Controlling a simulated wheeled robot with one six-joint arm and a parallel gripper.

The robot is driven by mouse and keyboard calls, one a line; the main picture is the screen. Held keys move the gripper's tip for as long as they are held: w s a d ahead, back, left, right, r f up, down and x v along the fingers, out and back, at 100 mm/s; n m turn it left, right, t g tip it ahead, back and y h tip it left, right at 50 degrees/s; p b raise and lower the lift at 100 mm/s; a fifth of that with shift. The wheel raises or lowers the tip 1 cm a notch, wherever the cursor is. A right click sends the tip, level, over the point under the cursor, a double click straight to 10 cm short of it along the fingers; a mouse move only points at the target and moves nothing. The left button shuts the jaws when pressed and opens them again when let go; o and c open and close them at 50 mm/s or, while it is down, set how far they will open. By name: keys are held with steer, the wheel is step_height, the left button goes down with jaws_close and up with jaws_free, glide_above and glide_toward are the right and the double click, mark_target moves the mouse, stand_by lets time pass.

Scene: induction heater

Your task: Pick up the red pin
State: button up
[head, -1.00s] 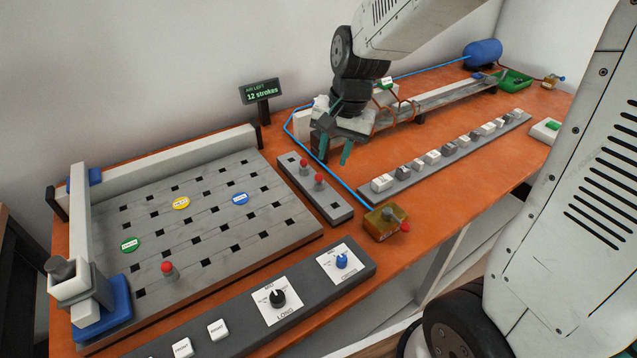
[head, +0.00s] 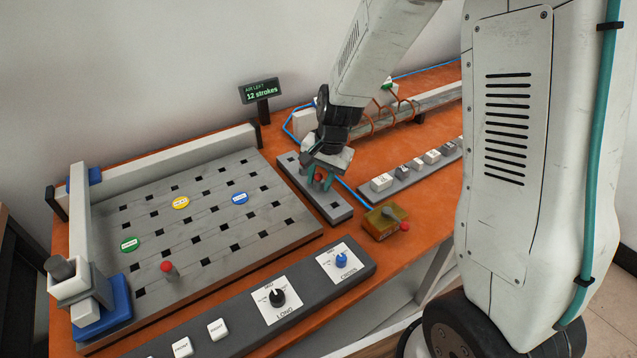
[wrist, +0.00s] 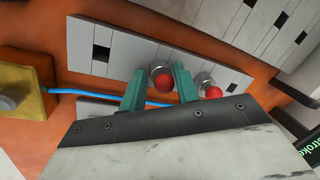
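Two red-topped pins stand in the small grey rack (head: 335,210). In the wrist view one red pin (wrist: 162,78) shows between my two teal fingers, and the other red pin (wrist: 212,92) is just outside the right finger. My gripper (head: 319,180) is over the rack, open, with a finger on either side of the first pin (head: 319,174). The fingers look apart from that pin; its lower part is hidden. A third red pin (head: 168,268) stands in the slotted grey board (head: 240,265) at the left.
A brass block (head: 384,226) with a red knob sits right of the rack. A dial panel (head: 310,290) lies in front. A strip of white and grey keys (head: 410,177) and a blue hose (head: 352,192) are close by. A display (head: 261,92) stands behind.

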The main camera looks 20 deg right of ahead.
jaws_close()
steer(key=shift+r, duration=0.15)
